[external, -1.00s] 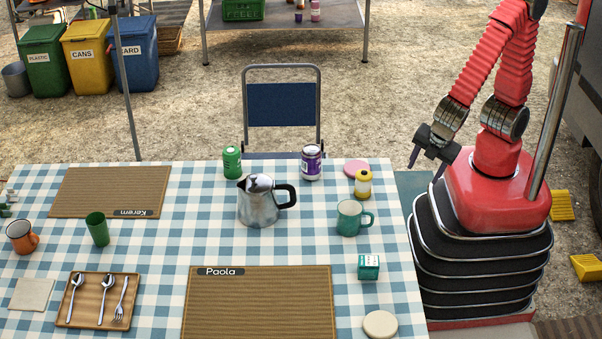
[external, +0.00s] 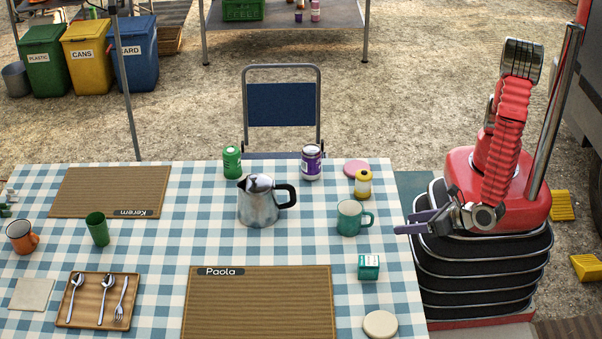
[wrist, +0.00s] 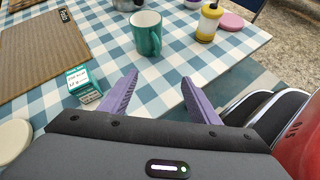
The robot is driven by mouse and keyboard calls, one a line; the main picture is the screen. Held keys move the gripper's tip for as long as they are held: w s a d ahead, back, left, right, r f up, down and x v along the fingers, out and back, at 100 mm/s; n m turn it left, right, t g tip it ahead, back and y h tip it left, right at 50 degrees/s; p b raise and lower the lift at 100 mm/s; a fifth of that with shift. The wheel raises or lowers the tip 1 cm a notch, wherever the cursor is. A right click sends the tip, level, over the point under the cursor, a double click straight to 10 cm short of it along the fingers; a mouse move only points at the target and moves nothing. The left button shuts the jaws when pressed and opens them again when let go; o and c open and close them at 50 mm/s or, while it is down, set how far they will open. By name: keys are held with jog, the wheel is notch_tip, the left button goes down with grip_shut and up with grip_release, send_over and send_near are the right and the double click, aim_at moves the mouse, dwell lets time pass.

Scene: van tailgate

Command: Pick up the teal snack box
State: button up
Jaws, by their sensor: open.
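The teal snack box (external: 369,267) stands on the checked tablecloth near the right edge of the table, to the right of the Paola placemat. It also shows in the wrist view (wrist: 82,84), left of my fingers, with its lower part close to the gripper body. My gripper (external: 405,229) is at the table's right edge, up and to the right of the box in the external view. In the wrist view its two purple fingers (wrist: 160,100) are spread apart with nothing between them.
A teal mug (external: 349,218) stands behind the box, with a yellow-capped bottle (external: 363,183) and pink disc (external: 356,168) farther back. A pale round disc (external: 380,324) lies in front. A metal coffee pot (external: 258,203) stands left of the mug. Cloth around the box is clear.

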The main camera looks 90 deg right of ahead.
aim_at(374, 260)
jog(key=a+n+t+y, duration=0.1)
jog(key=a, duration=0.1)
jog(key=w+a+f+n+t+y, duration=0.1)
jog(key=a+n, duration=0.1)
jog(key=w+a+f+n+y, duration=0.1)
jog(key=a+n, duration=0.1)
jog(key=shift+a+f+t, duration=0.2)
jog(key=shift+a+t, duration=0.1)
jog(key=shift+t, duration=0.1)
jog(key=a+n, duration=0.1)
jog(key=w+a+r+n+y, duration=0.1)
jog(key=a, duration=0.1)
jog(key=a+n+t+y, duration=0.1)
jog(key=a, duration=0.1)
jog(key=shift+w+r, duration=0.4)
jog(key=shift+d, duration=0.1)
jog(key=shift+w, duration=0.1)
jog(key=shift+w+d+f, duration=0.1)
jog(key=shift+w+f, duration=0.2)
jog(key=shift+w, duration=0.3)
jog(key=shift+x, duration=3.55)
jog(key=shift+a+r+x, duration=0.1)
jog(key=shift+a+x, duration=0.05)
jog(key=shift+x, duration=1.15)
jog(key=shift+a+r+x, duration=0.1)
jog(key=shift+x, duration=1.2)
jog(key=shift+w, duration=0.15)
